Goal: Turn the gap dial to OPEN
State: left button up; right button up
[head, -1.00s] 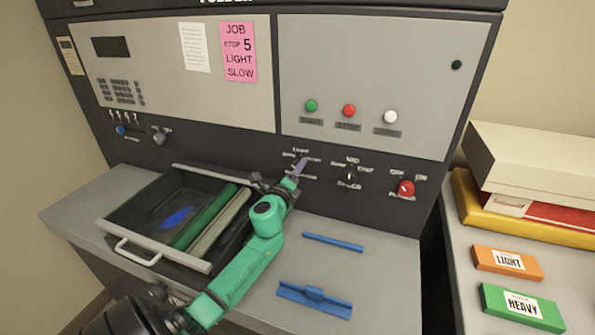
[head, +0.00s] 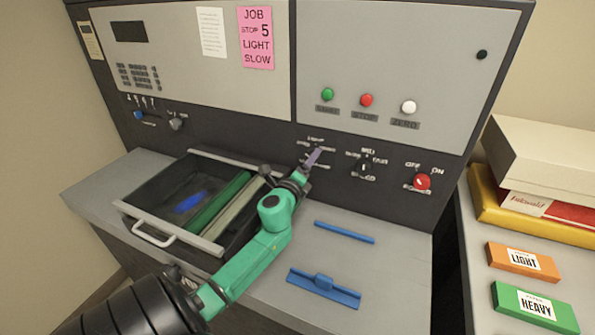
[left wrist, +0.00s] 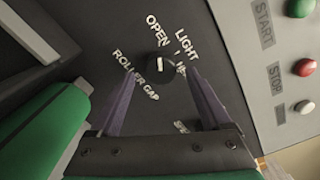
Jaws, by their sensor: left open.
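The gap dial (left wrist: 159,66) is a small black knob with a white line, on the dark panel above the words ROLLER GAP. OPEN and LIGHT labels show around it. The white line runs roughly up and down in the left wrist view; I cannot tell which end points. My left gripper (left wrist: 163,104) is open, with its purple fingers below and either side of the dial and a visible gap to it. In the head view my left gripper (head: 313,158) is in front of the dial and hides it. My right gripper is not in view.
A speed knob (head: 363,167) and a red off/on switch (head: 422,182) sit to the right. An open tray with rollers (head: 155,236) lies under my left arm. Blue tools (head: 323,285) lie on the grey shelf. A pink job card (head: 256,38) reads LIGHT, SLOW.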

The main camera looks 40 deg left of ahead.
pick_arm(q)
jog(key=b+v, duration=0.2)
jog(key=v, duration=1)
jog(key=shift+s, duration=0.15)
